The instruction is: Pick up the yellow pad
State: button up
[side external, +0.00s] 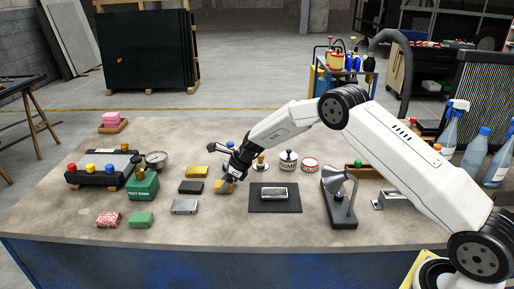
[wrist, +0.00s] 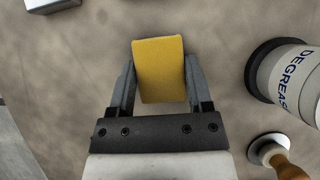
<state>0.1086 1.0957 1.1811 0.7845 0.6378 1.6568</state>
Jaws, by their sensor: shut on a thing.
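A yellow pad (wrist: 158,68) sits between the two fingers of my gripper (wrist: 161,75) in the wrist view, with a finger against each side. In the side view, the pad (side external: 221,187) shows as a small yellow patch at the fingertips of my gripper (side external: 226,182), partly hidden by it. I cannot tell whether the pad touches the bench or hangs just above it. A second yellow block (side external: 197,172) lies to the left, behind a black block (side external: 191,187).
A grey metal block (side external: 184,206) and a green box (side external: 142,185) stand to the left. A black mat (side external: 274,207) with a metal piece lies right of my gripper. A degreaser container (wrist: 290,75) is close on the right in the wrist view. The front middle of the bench is clear.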

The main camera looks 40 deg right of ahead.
jog(key=shift+r, duration=0.8)
jog(key=s+r, duration=1.1)
jog(key=s, duration=0.3)
jog(key=shift+r, duration=0.2)
